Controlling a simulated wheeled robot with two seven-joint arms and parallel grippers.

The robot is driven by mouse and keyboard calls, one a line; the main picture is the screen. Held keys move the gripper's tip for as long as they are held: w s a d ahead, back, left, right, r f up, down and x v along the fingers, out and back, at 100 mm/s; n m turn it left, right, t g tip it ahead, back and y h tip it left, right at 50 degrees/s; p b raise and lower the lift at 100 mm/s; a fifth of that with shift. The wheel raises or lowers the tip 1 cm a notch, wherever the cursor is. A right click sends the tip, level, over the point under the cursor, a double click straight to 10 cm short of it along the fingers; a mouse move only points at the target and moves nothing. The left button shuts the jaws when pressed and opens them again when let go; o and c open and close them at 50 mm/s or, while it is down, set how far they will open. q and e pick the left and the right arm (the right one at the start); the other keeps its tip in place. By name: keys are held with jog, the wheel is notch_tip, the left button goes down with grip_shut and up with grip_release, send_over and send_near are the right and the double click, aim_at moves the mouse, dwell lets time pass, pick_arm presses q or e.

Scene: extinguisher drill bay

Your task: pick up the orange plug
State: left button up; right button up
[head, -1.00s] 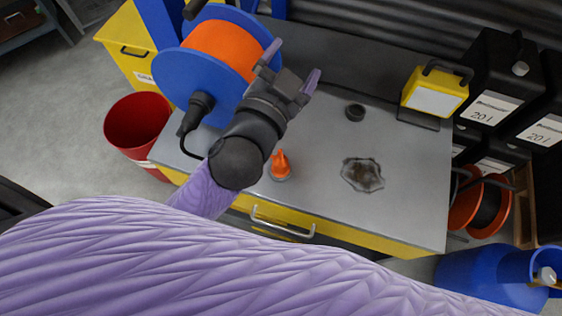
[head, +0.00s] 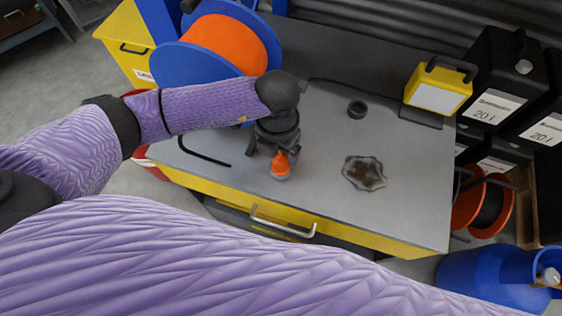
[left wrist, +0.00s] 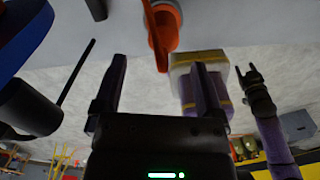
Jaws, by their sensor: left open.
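The orange plug (head: 281,163) stands upright on the grey bench top, near the front edge. My left gripper (head: 270,148) points down just behind it in the head view and partly overlaps it; whether they touch is unclear. In the left wrist view the plug (left wrist: 163,30) lies ahead of the two dark fingers, about midway across their gap. My left gripper (left wrist: 158,85) is open and empty there. A dark gripper on a purple arm, apparently my right one (left wrist: 250,78), shows small at the right of the left wrist view.
A blue reel with orange cable (head: 225,45) stands at the back left. Black cans (head: 500,80) stand right. The bench middle is otherwise clear.

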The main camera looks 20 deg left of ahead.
aim_at(280, 158)
pick_arm(q)
jog(key=f, duration=0.3)
jog(key=f+b, duration=0.1)
jog(key=f, duration=0.1)
jog(key=shift+w+d+f+b, duration=0.2)
jog(key=shift+f+b, duration=0.1)
jog(key=shift+f, duration=0.1)
grip_shut()
